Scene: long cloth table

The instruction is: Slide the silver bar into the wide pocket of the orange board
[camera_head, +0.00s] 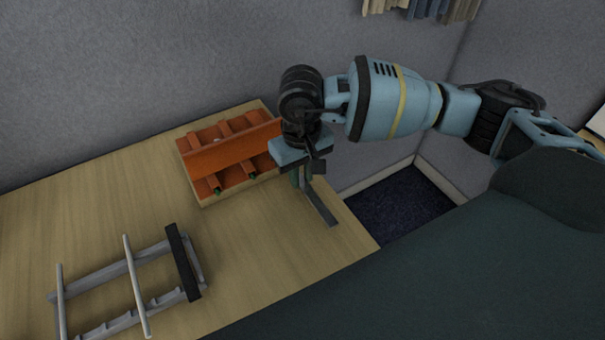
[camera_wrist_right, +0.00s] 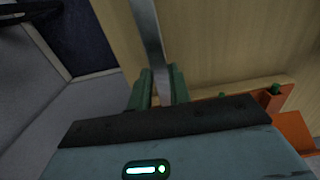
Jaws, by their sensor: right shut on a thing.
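The orange board (camera_head: 238,150) stands on the wooden table, with a long upright orange wall and several dividers forming pockets. Part of it also shows at the lower right of the right wrist view (camera_wrist_right: 292,131). My right gripper (camera_head: 303,178) is just right of the board, pointing down. Its green fingers (camera_wrist_right: 158,88) are shut on the silver bar (camera_wrist_right: 147,32). The bar (camera_head: 322,207) sticks out from the fingers toward the table's near right edge, outside the board. I cannot tell whether the bar touches the table. My left gripper is not in view.
A grey metal rack (camera_head: 130,262) with thin rails and a black end bar lies at the lower left. The wooden table (camera_head: 110,190) is clear between rack and board. The table's right edge is close to the bar, with dark carpet (camera_head: 400,205) beyond. A grey wall stands behind.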

